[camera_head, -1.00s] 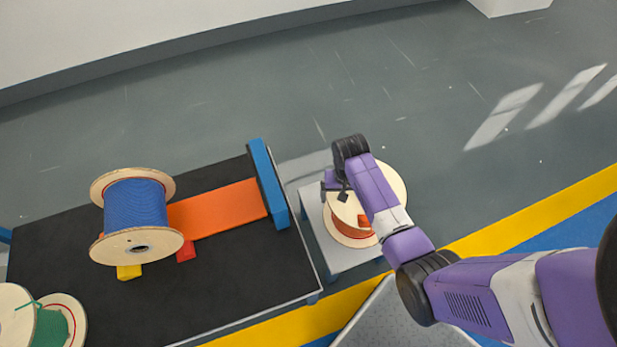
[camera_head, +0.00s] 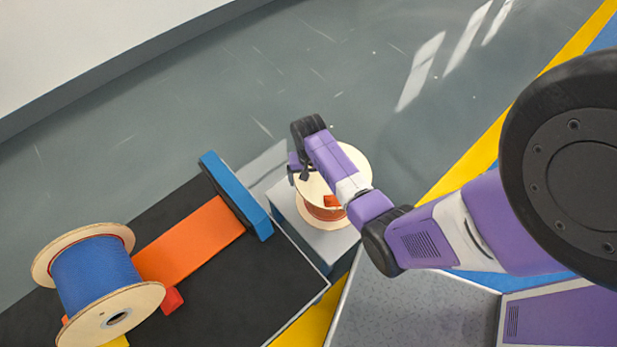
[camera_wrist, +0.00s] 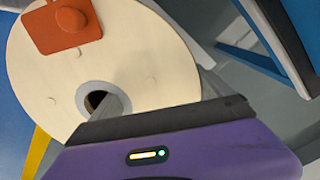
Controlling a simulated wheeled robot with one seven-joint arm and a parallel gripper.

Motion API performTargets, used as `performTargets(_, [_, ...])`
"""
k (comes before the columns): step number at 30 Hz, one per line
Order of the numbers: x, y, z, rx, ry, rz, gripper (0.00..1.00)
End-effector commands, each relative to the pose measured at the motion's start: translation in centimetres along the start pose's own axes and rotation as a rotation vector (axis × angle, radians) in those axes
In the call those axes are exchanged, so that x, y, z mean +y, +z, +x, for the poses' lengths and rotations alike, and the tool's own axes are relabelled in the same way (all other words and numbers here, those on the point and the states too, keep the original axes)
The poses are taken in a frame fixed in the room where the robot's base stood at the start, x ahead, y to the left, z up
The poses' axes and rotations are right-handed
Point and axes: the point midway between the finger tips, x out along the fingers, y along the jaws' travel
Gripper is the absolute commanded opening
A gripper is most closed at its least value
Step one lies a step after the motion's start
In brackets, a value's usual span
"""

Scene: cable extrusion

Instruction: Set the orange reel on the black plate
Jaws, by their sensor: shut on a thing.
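The orange reel (camera_head: 352,166) has pale wooden flanges, and a little orange winding shows between them. It is upright over a small pale stand (camera_head: 327,240); I cannot tell whether it touches the stand. My gripper (camera_head: 304,175) is at the reel's upper flange, shut on the reel. In the wrist view the flange (camera_wrist: 140,55) fills the upper left, with a finger (camera_wrist: 112,103) in its centre hole. An orange-red tab (camera_wrist: 61,25) sits on the flange. The black plate (camera_head: 235,295) is the dark top left of the stand. My arm covers part of the reel.
On the black top, a blue reel (camera_head: 95,275) lies on its side by an orange ramp (camera_head: 190,240), with a red block (camera_head: 172,299) beside it. A blue bar (camera_head: 236,195) stands at the edge facing the stand. Bare black surface lies in front of the ramp.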

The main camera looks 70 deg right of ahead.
Motion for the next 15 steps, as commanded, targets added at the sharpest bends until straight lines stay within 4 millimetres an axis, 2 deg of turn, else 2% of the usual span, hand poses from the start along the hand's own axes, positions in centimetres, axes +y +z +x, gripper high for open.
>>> performTargets(1, [0.0, -0.1, 1.0, 0.002, 0.0, 0.0, 0.17])
performTargets(6, [0.0, -0.1, 2.0, 0.002, 0.0, 0.001, 0.17])
performTargets(15, [0.0, -0.1, 2.2, 0.002, 0.0, 0.0, 0.17])
